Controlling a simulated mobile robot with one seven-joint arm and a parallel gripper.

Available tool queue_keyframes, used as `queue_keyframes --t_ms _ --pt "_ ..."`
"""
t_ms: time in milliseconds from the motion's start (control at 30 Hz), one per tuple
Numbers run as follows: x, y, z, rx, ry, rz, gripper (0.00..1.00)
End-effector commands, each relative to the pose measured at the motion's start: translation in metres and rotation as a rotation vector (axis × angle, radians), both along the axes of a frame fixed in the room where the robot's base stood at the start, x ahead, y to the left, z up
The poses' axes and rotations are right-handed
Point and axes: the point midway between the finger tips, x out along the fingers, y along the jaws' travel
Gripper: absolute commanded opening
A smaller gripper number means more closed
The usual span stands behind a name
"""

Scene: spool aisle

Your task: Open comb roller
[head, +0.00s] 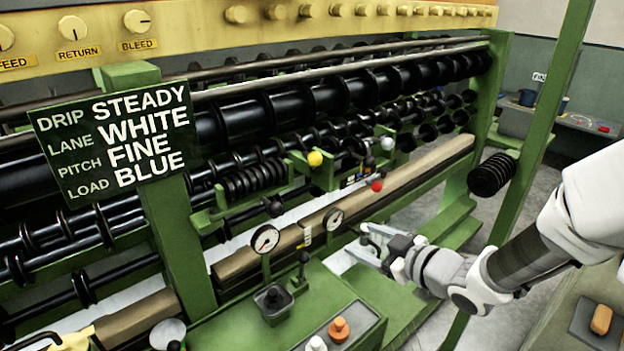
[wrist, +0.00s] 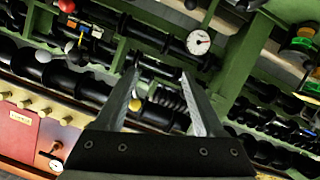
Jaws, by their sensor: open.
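My gripper (head: 372,241) is open and empty in front of the green machine, to the right of the gauges. In the wrist view its two fingers (wrist: 160,72) are spread, with a ribbed black roller (wrist: 170,98) and a yellow knob (wrist: 135,104) seen beyond and between them. In the head view the ribbed roller (head: 255,180) sits in a green bracket left of the yellow knob (head: 315,158). A white knob (head: 387,143) and a red knob (head: 377,186) are to the right. No label shows which part is the comb roller.
Two dial gauges (head: 265,239) stand on the green front console (head: 310,305), with black levers near them. A sign (head: 115,140) reads steady, white, fine, blue. A green post (head: 545,110) rises right of my gripper, with a black coil (head: 492,174) near it.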

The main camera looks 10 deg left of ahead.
Motion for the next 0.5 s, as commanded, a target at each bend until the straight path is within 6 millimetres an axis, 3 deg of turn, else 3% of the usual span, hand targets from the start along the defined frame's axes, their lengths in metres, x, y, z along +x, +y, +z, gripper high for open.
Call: queue_keyframes --t_ms 133,300,500 --pt "-0.022 0.027 0.006 0.191 -0.041 0.158 0.71" --pt "-0.038 0.04 0.019 0.323 -0.078 0.252 0.71" --pt "-0.037 0.051 0.023 0.351 -0.088 0.274 0.71"
